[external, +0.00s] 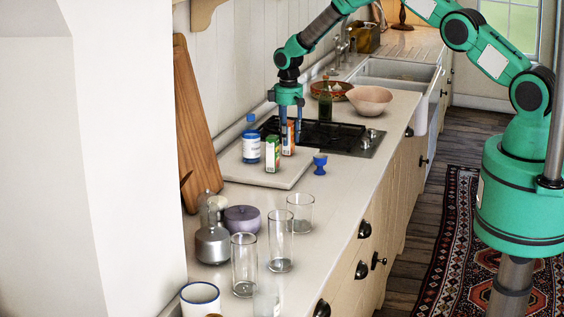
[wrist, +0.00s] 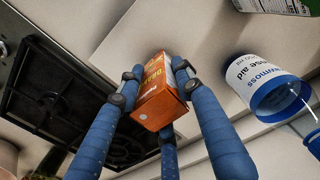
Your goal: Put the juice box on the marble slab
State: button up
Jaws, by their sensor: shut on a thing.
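The juice box, an orange carton with white parts (external: 288,142), is held between the fingers of my gripper (external: 289,122). In the wrist view the carton (wrist: 158,103) sits between blue fingers, with its orange end facing the camera. The marble slab (external: 284,181) is a pale flat board on the counter by the wall. The carton is over the slab's back part towards the hob; I cannot tell whether its base touches the slab. The slab's pale surface also seems to show behind the carton in the wrist view (wrist: 150,28).
A green carton (external: 272,156) and a blue-and-white rinse aid bottle (external: 251,147) stand close by on the slab. A blue egg cup (external: 320,164) is at its right edge. The black hob (external: 330,134) lies behind. Several glasses (external: 280,250) stand in front.

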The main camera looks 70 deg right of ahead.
jog(key=o, duration=1.3)
notch_tip(320, 180, up, 12)
jog(key=shift+r+b, duration=0.1)
jog(key=shift+b, duration=0.65)
